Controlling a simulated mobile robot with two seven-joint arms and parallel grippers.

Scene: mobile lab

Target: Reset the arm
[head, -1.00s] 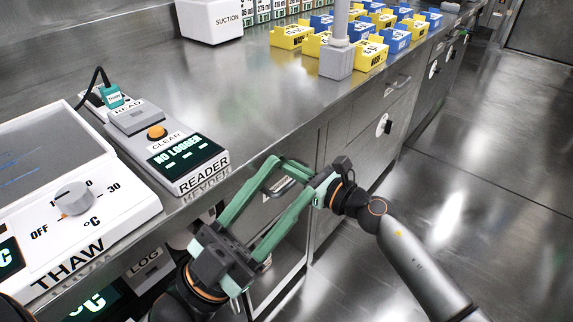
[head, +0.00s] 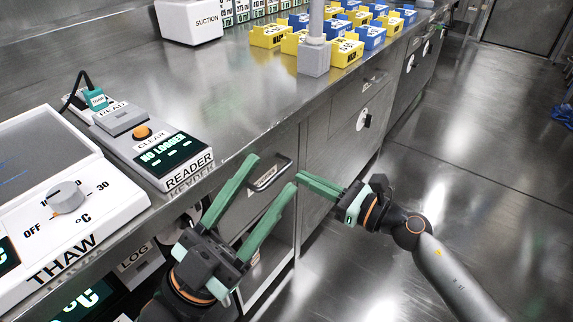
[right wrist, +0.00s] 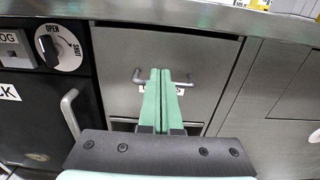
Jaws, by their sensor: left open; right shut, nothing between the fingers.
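My left gripper (head: 272,172) is open and empty in the head view, its two long green fingers spread in front of the bench edge and drawer front. My right gripper (head: 299,180) is shut with nothing between its fingers, just right of the left gripper's fingertips. In the right wrist view its green fingers (right wrist: 161,75) lie together and point at a drawer front with a bar handle (right wrist: 137,77). I cannot tell whether the fingers touch the handle.
A reader (head: 165,160) and a thaw unit (head: 100,205) stand on the bench at left. A suction box (head: 190,22), yellow and blue blocks (head: 268,36) and a grey post (head: 314,58) stand farther back. The floor at right is open.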

